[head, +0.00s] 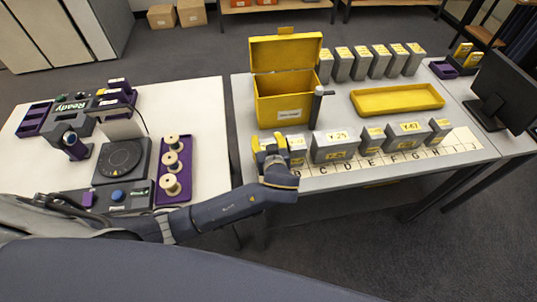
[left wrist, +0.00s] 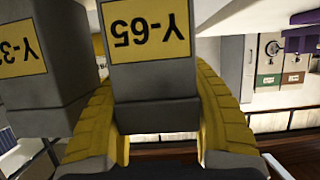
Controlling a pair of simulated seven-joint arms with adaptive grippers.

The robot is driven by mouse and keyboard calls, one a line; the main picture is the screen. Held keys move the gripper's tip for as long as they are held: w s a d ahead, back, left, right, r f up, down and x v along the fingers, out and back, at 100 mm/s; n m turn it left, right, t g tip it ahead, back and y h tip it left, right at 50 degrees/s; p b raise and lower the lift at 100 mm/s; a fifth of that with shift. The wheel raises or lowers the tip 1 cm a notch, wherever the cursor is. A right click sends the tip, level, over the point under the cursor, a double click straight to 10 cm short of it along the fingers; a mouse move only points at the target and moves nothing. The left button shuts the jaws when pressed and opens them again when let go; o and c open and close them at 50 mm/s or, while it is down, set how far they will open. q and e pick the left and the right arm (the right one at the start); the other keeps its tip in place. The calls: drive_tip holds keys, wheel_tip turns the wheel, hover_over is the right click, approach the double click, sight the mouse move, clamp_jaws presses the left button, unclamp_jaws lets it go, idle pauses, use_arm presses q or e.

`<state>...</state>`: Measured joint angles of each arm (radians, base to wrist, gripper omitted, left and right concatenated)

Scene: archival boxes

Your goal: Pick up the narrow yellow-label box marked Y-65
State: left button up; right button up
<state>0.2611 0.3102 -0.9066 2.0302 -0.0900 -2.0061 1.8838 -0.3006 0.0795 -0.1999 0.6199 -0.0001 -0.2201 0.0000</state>
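The narrow grey Y-65 box (left wrist: 152,85) with a yellow label fills the middle of the left wrist view, its label upside down. The yellow fingers of my left gripper (left wrist: 158,110) stand on both sides of it, with no clear gap, and seem shut on it. In the head view my left gripper (head: 270,148) is at the left end of the front row of boxes and largely hides the Y-65 box. I cannot tell whether the box is lifted. My right gripper is not in view.
A neighbouring grey box (left wrist: 38,70) is close beside one finger. The front row continues right with a wide box (head: 331,146) and others. Behind are an open yellow box (head: 286,107) and a shallow yellow tray (head: 397,100). A lettered strip (head: 440,146) runs along the front.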

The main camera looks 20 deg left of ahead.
use_arm(q)
drive_tip(key=c, duration=0.6)
drive_tip(key=shift+c, duration=0.4)
drive_tip(key=shift+r, duration=0.1)
